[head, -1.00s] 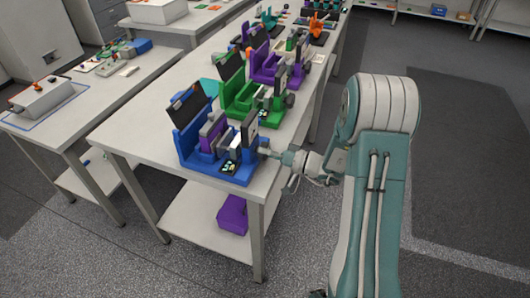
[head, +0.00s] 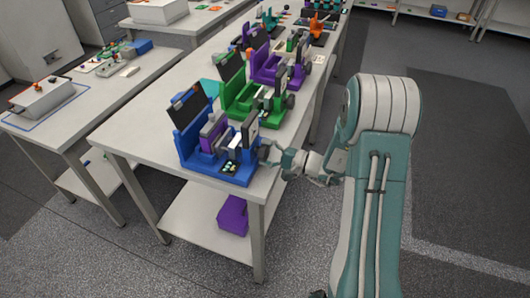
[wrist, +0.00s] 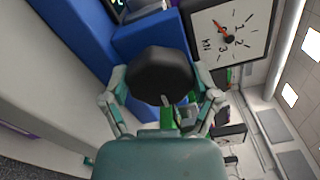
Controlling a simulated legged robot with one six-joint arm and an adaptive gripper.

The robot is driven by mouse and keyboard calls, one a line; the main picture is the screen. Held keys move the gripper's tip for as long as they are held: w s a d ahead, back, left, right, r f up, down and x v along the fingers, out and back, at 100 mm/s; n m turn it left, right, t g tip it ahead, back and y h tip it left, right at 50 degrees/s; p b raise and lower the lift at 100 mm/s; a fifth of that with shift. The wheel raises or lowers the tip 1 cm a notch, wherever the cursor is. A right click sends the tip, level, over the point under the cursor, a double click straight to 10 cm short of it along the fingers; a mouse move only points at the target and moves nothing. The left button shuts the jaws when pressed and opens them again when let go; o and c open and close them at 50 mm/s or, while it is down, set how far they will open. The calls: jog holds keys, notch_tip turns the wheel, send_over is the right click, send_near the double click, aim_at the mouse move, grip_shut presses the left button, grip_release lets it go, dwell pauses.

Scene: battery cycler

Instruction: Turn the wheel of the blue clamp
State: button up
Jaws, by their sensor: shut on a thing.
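The blue clamp (head: 232,171) stands on the near end of the long table, and its body also shows in the wrist view (wrist: 151,34). Its black wheel (wrist: 160,75) faces my gripper at the clamp's right side. My gripper (wrist: 162,97) has its fingers on either side of the wheel and is shut on it. In the head view my gripper (head: 272,158) meets the wheel at the table's right edge. A white dial (wrist: 229,36) with a red pointer and numbers stands beside the wheel.
A green clamp (head: 236,104) and a purple clamp (head: 262,72) stand farther back on the same table (head: 130,130). A purple box (head: 233,214) sits on the lower shelf. The floor right of the table is clear.

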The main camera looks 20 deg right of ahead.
jog(key=m, duration=0.6)
jog(key=shift+f+m, duration=0.1)
jog(key=shift+m, duration=0.2)
jog(key=m, duration=0.6)
jog(key=shift+d, duration=0.1)
jog(key=m, duration=0.6)
jog(key=shift+f+m, duration=0.1)
jog(key=shift+m, duration=0.2)
jog(key=m, duration=0.6)
jog(key=shift+m, duration=0.4)
jog(key=o, duration=1)
jog(key=shift+f, duration=0.1)
jog(key=shift+w, duration=0.15)
